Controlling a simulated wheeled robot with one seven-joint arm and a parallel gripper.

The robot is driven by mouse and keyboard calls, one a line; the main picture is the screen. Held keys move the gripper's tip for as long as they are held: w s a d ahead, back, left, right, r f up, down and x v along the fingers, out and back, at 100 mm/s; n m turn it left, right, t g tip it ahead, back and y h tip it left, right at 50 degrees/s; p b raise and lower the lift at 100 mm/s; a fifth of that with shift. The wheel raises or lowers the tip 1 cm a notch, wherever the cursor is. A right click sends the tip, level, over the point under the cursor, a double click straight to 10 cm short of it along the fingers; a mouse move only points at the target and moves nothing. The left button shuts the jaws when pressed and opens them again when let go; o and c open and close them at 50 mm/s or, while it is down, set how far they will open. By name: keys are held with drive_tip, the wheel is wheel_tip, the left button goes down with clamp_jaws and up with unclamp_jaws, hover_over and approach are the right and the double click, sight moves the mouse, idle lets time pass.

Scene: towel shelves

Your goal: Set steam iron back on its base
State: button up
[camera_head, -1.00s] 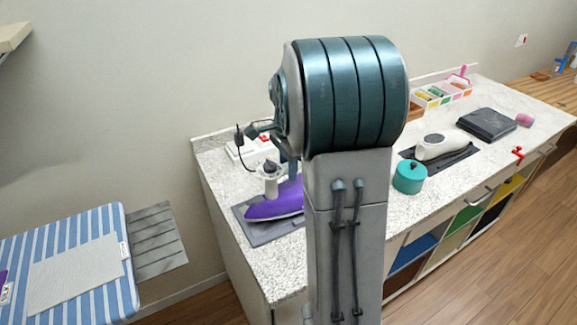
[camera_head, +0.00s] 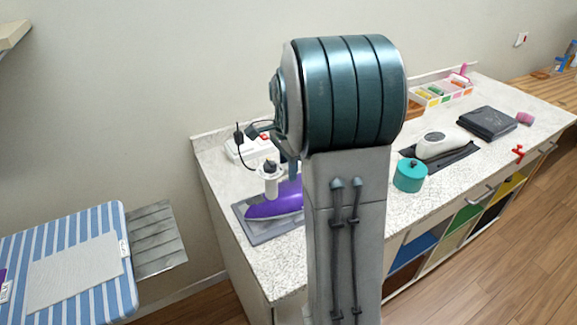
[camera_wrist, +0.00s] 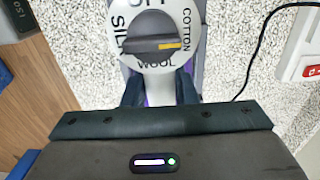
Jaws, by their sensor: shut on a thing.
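The purple steam iron (camera_head: 276,207) is at the left end of the counter, over a flat grey base plate (camera_head: 262,234). It looks level and low over the plate; I cannot tell whether its sole touches it. Its white post and dial (camera_head: 270,172) stand up from it. In the wrist view the dial (camera_wrist: 150,22) reads SILK, WOOL and COTTON. My gripper (camera_wrist: 160,93) is shut on the white post just below the dial. In the head view my arm hides most of my gripper and the iron's rear.
A white box with a red switch (camera_head: 238,150) and a black cord stand behind the iron. A striped ironing board (camera_head: 85,235) is at left.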

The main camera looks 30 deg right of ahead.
idle(0.4)
drive_tip(key=o, duration=1.5)
drive_tip(key=shift+f, duration=0.1)
drive_tip(key=shift+r+p, duration=3.2)
drive_tip(key=shift+r, duration=0.95)
